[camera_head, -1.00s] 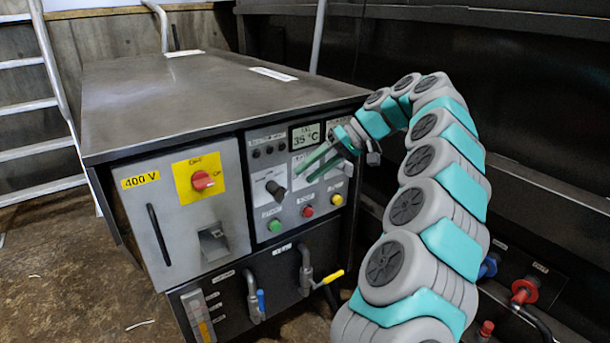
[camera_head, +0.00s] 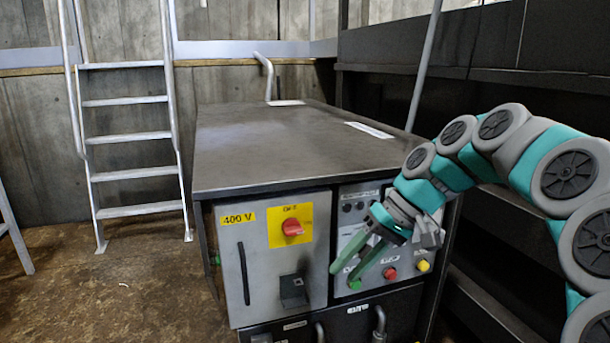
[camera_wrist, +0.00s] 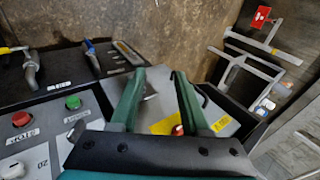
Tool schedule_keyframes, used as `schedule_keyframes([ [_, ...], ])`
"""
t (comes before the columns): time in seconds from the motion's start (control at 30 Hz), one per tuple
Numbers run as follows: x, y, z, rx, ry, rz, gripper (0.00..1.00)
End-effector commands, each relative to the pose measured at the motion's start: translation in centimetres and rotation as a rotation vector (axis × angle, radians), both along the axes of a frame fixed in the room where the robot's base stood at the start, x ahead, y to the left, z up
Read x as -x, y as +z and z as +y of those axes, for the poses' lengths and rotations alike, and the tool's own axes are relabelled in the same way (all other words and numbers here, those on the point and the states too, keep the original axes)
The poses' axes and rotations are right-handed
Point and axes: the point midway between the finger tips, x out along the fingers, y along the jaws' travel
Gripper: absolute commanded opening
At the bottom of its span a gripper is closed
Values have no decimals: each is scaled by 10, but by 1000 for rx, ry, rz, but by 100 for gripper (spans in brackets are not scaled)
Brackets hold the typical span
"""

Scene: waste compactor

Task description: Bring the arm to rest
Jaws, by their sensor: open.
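My gripper (camera_head: 356,258) is open, with its two green fingers apart and nothing between them. In the head view it points down and left in front of the control panel (camera_head: 352,217), hiding part of it. My teal and grey arm curves in from the right edge. In the wrist view the gripper (camera_wrist: 160,78) shows two green fingers with a gap, and the cabinet front lies beyond them. I cannot tell whether the fingertips touch the panel.
The dark-topped cabinet (camera_head: 290,150) has a red rotary switch (camera_head: 292,227) on a yellow plate, plus green, red (camera_head: 389,273) and yellow (camera_head: 424,265) buttons. A dark machine wall (camera_head: 500,55) stands at right. A ladder (camera_head: 130,140) stands at back left. The floor (camera_head: 120,290) at left is open.

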Motion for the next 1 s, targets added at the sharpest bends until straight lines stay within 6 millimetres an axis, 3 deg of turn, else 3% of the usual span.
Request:
schedule_keyframes([
  [0.03, 22, -4, 7, 41, 9, 9, 46],
  [0.27, 108, -42, 15, 242, 0, 59, 46],
  [0.43, 171, -80, -1, 398, -50, 102, 46],
  [0.6, 231, -119, -30, 542, -128, 143, 46],
  [0.8, 277, -149, -57, 644, -207, 181, 46],
  [1.0, 289, -156, -65, 668, -229, 190, 46],
])
